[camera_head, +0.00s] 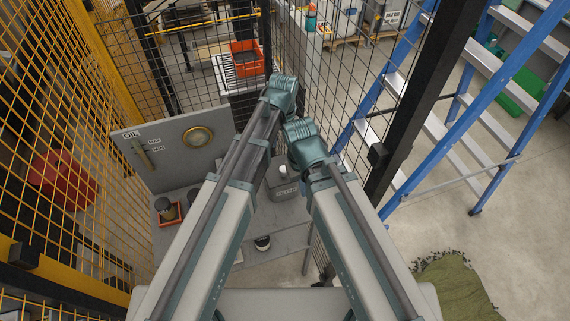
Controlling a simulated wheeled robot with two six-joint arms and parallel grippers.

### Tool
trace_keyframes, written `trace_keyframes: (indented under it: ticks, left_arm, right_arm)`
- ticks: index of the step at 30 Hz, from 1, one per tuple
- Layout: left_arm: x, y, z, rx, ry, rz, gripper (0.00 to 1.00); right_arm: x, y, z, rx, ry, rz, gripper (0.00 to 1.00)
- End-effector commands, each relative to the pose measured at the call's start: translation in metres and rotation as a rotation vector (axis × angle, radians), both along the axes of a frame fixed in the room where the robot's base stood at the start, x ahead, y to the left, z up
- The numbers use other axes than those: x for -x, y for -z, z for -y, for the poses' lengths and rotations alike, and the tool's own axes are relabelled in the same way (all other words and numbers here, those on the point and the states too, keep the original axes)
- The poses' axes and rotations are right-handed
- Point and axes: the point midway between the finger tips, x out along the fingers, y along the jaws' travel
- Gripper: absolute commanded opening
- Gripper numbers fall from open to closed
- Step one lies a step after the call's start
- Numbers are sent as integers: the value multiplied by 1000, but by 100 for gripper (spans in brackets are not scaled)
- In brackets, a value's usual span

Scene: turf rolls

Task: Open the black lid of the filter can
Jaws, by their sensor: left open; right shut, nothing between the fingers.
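A small can (262,243) with a dark top and a pale lower part stands on a lower grey surface, between my two arms. A dark grey can (165,206) stands in a small orange tray on the grey bench at the left. The view is too small to tell which is the filter can or how its lid sits. My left arm reaches up the middle to a teal joint, and my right arm ends at a lower teal joint beside it. No fingers of either gripper show; both are hidden by the arms.
A grey canister (285,190) with a label and pale cap stands between my arms. A grey panel (180,150) marked OIL, with a round gauge, rises behind the bench. Wire mesh closes the left and back. A blue ladder (460,120) stands at the right.

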Motion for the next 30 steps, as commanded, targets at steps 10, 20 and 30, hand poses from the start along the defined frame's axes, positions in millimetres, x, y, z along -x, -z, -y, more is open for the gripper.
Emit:
trace_keyframes:
  ticks: [10, 20, 30]
  left_arm:
    - [0, 38, 0, 0, 0, 0, 71]
    - [0, 86, 0, 0, 0, 0, 71]
    - [0, 130, 0, 0, 0, 0, 71]
  right_arm:
    - [0, 38, 0, 1, -15, 0, 0]
    - [-1, 86, 0, 1, -12, 2, 0]
    - [-1, 130, 0, 1, -16, 3, 0]
